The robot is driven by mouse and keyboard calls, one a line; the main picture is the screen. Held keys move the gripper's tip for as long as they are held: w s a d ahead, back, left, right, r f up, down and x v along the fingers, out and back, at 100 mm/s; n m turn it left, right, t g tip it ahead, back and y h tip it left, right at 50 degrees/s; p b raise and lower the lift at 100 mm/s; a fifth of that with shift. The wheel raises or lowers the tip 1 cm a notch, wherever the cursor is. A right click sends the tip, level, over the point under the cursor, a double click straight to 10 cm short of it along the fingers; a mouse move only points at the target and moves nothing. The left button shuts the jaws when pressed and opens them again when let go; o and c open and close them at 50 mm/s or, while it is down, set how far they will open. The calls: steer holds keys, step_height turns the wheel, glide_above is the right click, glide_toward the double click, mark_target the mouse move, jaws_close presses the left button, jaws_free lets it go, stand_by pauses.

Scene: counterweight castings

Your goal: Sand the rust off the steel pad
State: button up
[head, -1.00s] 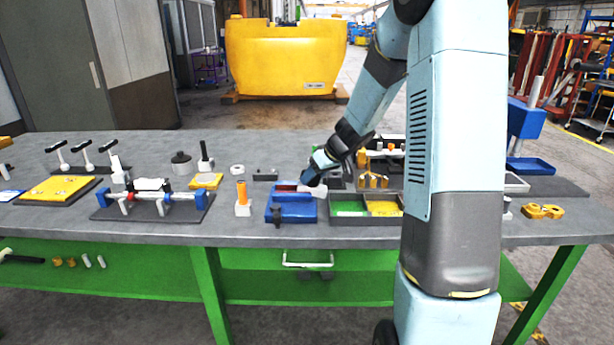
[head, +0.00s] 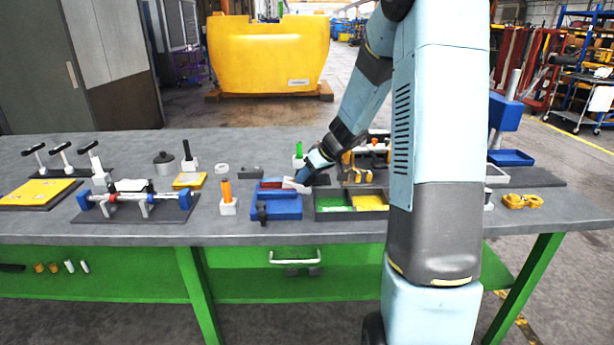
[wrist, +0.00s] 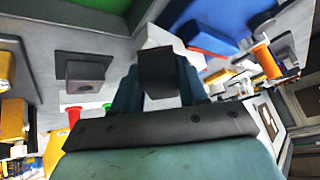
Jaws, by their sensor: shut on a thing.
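A blue fixture (head: 278,208) stands on the bench, left of a two-part tray. A reddish-brown patch (head: 271,184) shows at its back; it looks like the rusty pad, but its outline is small and partly covered. My gripper (head: 306,178) is shut on a pale block (head: 293,186) just right of the patch. I cannot tell whether the block touches it. In the wrist view my gripper (wrist: 157,85) has a dark piece between its fingers, with the pale block (wrist: 160,36) beyond. Part of the blue fixture (wrist: 215,25) shows there too.
The tray (head: 350,215) has green and yellow compartments close to my arm. An orange-handled tool (head: 227,193) stands left of the fixture. A green-topped item (head: 298,153) stands behind my gripper. A rod rack (head: 140,203) is farther left. Some bare bench lies in front.

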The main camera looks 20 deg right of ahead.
mark_target(287, 180)
steer(key=shift+w+a+r, duration=0.3)
steer(key=shift+w+a, duration=0.05)
steer(key=shift+a, duration=0.65)
steer(key=shift+w+a+r, duration=0.3)
steer(key=shift+a, duration=0.75)
steer(key=shift+w+a+r, duration=0.3)
steer(key=shift+w+a, duration=0.05)
steer(key=shift+a, duration=0.65)
steer(key=shift+s+d+r, duration=0.1)
steer(key=shift+d+r, duration=0.15)
steer(key=shift+r, duration=0.7)
steer(key=shift+s+d+r, duration=0.1)
steer(key=shift+d+r, duration=0.2)
steer(key=shift+r, duration=0.7)
steer(key=shift+s+d+r, duration=0.1)
steer(key=shift+d+r, duration=0.15)
steer(key=shift+r, duration=0.7)
steer(key=shift+r, duration=0.1)
steer(key=shift+d+r, duration=0.2)
steer(key=shift+r, duration=0.5)
steer(key=shift+d+r, duration=0.15)
steer(key=shift+r, duration=0.5)
steer(key=shift+s, duration=0.1)
